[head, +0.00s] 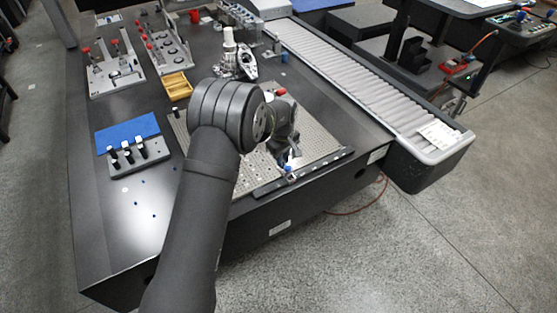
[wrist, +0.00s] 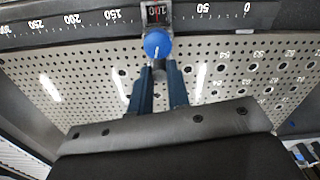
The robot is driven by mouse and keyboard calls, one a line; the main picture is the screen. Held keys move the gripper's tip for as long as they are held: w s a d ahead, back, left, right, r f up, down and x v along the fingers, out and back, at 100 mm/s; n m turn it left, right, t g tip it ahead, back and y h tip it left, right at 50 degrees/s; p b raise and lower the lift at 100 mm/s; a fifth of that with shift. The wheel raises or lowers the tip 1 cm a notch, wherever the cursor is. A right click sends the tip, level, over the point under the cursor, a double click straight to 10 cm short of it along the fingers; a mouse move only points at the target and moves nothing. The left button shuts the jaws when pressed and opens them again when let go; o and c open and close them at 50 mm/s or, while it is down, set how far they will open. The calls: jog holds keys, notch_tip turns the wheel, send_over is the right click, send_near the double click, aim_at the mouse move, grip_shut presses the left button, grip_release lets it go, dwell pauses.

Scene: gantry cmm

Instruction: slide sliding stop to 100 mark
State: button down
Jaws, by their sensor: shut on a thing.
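A dark rail with a white number scale (wrist: 90,20) runs across the top of the wrist view, and in the head view the rail (head: 325,166) lies along the front edge of the perforated plate. The sliding stop (wrist: 156,14) sits on the rail with a blue ball knob (wrist: 158,43). In the head view my gripper (head: 287,160) is low at the rail, beside the knob (head: 287,168).
The perforated plate (head: 320,140) lies behind the rail. A block with black-topped pins (head: 125,158) and a blue mat (head: 127,132) are at the left. A yellow tray (head: 177,86) is further back. A roller conveyor (head: 350,85) runs along the right side.

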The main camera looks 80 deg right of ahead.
jog(key=c, duration=1.4)
grip_release()
jog(key=shift+o, duration=0.2)
notch_tip(320, 180, up, 17)
jog(key=shift+r, duration=0.2)
notch_tip(320, 180, down, 18)
jog(key=shift+r, duration=0.25)
jog(key=shift+w+a, duration=0.1)
jog(key=shift+w, duration=0.05)
